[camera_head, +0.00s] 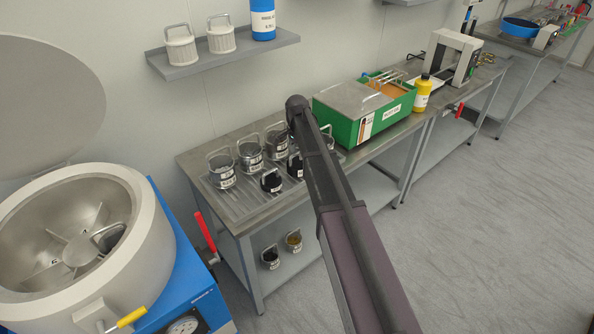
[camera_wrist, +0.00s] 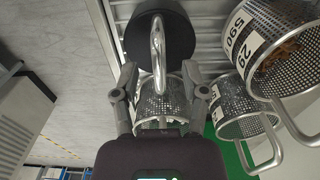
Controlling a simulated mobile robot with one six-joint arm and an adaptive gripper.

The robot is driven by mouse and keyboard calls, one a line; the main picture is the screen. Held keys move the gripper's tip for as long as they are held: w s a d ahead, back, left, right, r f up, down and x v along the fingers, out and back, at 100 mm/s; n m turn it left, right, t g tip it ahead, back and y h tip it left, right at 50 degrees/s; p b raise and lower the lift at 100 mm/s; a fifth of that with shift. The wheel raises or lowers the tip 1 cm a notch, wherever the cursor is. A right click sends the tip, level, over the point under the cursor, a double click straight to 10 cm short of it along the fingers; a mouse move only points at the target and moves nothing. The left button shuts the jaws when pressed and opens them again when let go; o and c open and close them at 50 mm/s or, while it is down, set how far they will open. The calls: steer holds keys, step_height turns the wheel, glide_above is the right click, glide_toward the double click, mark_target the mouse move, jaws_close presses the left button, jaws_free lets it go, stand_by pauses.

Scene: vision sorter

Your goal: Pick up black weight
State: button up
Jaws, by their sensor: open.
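In the wrist view a round black weight (camera_wrist: 181,48) with a silver loop handle is at the top centre. My gripper (camera_wrist: 158,72) is open, with one finger on each side of the handle's lower end. I cannot tell whether either finger touches it. In the head view one black weight (camera_head: 271,181) stands at the front of the ribbed tray on the table, and another black weight (camera_head: 295,167) stands to its right, beside my arm. My gripper is hidden behind my arm there.
Several metal mesh baskets (camera_head: 250,153) stand behind the weights; in the wrist view labelled baskets (camera_wrist: 238,108) are close on the right. A green machine (camera_head: 372,118) is right of the tray. A large drum machine (camera_head: 85,250) stands left of the table.

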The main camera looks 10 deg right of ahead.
steer(key=shift+f+b, duration=0.35)
steer(key=shift+f, duration=0.25)
jaws_close()
